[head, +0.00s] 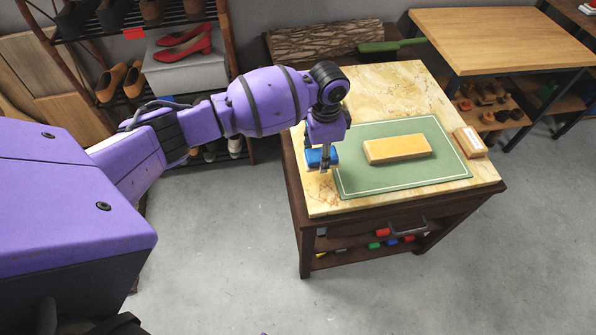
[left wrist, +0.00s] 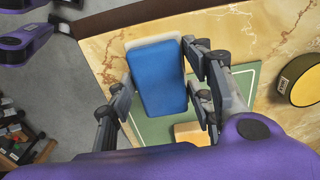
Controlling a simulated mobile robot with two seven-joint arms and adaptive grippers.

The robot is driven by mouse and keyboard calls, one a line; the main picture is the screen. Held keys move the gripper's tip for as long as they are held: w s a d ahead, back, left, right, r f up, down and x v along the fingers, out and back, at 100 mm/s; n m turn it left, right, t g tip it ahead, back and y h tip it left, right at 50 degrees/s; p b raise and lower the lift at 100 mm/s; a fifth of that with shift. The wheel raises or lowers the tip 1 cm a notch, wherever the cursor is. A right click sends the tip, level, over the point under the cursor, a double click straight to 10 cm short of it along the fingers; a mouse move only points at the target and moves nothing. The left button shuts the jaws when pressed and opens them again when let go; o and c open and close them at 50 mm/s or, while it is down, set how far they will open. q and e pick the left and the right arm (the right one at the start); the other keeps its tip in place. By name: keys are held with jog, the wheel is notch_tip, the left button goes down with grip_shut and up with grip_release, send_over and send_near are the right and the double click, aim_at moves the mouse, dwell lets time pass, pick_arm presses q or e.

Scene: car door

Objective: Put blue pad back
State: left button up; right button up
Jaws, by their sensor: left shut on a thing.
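The blue pad (head: 317,158) is a flat blue block with a pale layer on its underside. It also shows in the left wrist view (left wrist: 158,78). My left gripper (head: 325,167) points down and is shut on the blue pad, with a finger on each side of it. The pad is held above the left part of the table, beside the left edge of the green mat (head: 440,137). A yellow-tan block (head: 397,148) lies on the mat.
The marble-topped table (head: 385,90) has free room behind the mat. A small brown-and-white block (head: 469,142) lies at its right edge. Coloured pieces (head: 381,232) sit below the tabletop. A log (head: 325,38) and a shoe rack (head: 150,45) stand behind.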

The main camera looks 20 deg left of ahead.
aim_at(316, 162)
pick_arm(q)
jog(key=shift+w+a+f, duration=0.25)
jog(key=shift+a+f, duration=0.1)
jog(key=shift+f, duration=0.05)
jog(key=f, duration=0.4)
jog(key=shift+w+a, duration=0.15)
jog(key=shift+a, duration=0.2)
jog(key=shift+r, duration=0.1)
jog(key=shift+f+b, duration=0.3)
jog(key=o, duration=1.1)
jog(key=shift+o, duration=0.2)
